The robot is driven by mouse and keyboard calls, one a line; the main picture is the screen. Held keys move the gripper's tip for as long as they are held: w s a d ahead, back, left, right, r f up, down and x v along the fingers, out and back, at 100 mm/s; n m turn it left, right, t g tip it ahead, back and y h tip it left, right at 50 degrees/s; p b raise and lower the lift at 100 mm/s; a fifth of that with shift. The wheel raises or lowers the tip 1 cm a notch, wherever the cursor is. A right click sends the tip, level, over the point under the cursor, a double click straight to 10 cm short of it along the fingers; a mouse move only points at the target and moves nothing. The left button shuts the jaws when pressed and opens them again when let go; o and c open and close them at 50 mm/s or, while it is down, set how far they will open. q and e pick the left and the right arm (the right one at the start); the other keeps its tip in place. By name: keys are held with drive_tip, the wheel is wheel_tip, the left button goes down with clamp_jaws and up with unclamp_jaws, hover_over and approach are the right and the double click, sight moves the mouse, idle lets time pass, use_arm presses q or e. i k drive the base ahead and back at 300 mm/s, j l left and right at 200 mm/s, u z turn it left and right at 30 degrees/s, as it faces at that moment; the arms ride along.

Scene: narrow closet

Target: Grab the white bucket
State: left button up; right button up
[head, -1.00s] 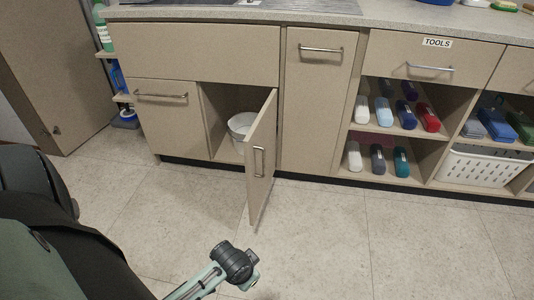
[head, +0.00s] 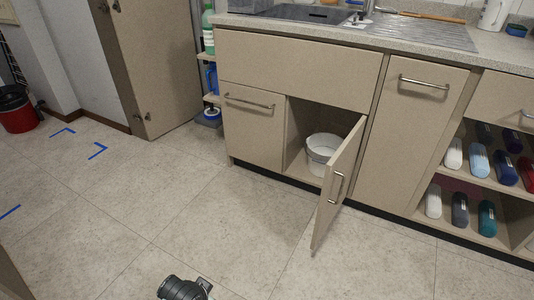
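The white bucket (head: 320,158) stands upright inside the open cabinet under the sink, in the head view. Its right side is partly hidden by the cabinet door (head: 340,185), which is swung open toward me and has a metal bar handle. A dark joint of one of my arms shows at the bottom edge of the view, well in front of the cabinet and apart from the bucket. Neither gripper's fingers are in view.
The tiled floor (head: 215,215) before the cabinet is clear. Open shelves on the right hold several bottles (head: 487,218). A sink (head: 305,13) is in the counter above. A red bin (head: 17,110) stands far left, near blue floor marks.

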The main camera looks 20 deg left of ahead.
sight(322, 146)
drive_tip(key=u, duration=0.2)
drive_tip(key=z, duration=0.5)
drive_tip(key=i+j+z, duration=0.1)
drive_tip(key=j+z, duration=0.15)
drive_tip(key=z, duration=0.2)
drive_tip(key=j+z, duration=0.2)
drive_tip(key=z, duration=0.2)
drive_tip(key=j+z, duration=0.3)
drive_tip(key=z, duration=0.15)
drive_tip(key=j+z, duration=0.3)
drive_tip(key=j, duration=0.25)
drive_tip(key=k+j+z, duration=0.25)
drive_tip(key=j, duration=0.3)
drive_tip(key=i, duration=0.05)
